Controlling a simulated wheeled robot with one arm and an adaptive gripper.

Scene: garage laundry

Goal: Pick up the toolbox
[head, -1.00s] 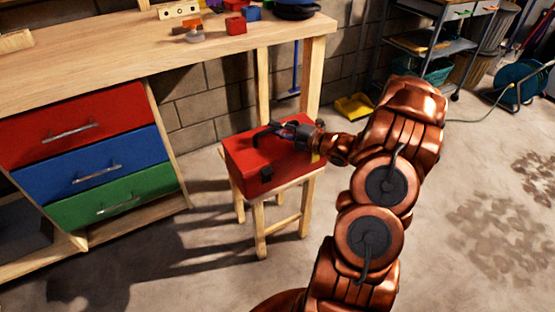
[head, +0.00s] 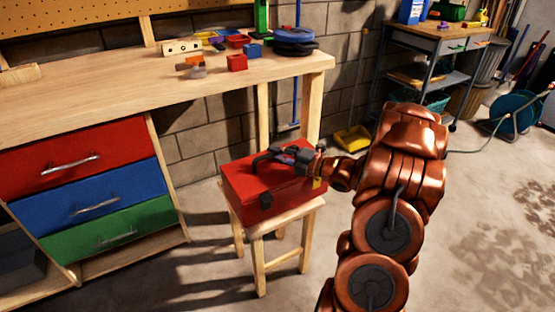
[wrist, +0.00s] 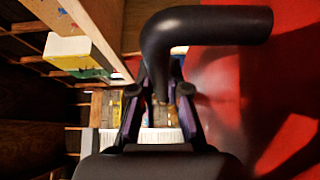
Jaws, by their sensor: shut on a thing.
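The red toolbox (head: 285,185) sits on a small wooden stool (head: 272,225) in front of the workbench. It has a black handle on top and a dark latch on its front. My gripper (head: 287,158) reaches in from the right, over the lid, and is shut on the handle. In the wrist view the black handle (wrist: 215,27) runs up from between my gripper's fingers (wrist: 160,105) and bends right, with the toolbox's red surface (wrist: 285,70) beside it. The head view shows no clear gap between toolbox and stool.
The workbench (head: 100,90) with red, blue and green drawers stands left and behind. Several small coloured things lie on its top. A yellow dustpan (head: 353,138) is on the floor by the wall. A cart (head: 440,40) stands at back right. The floor at right is mostly clear.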

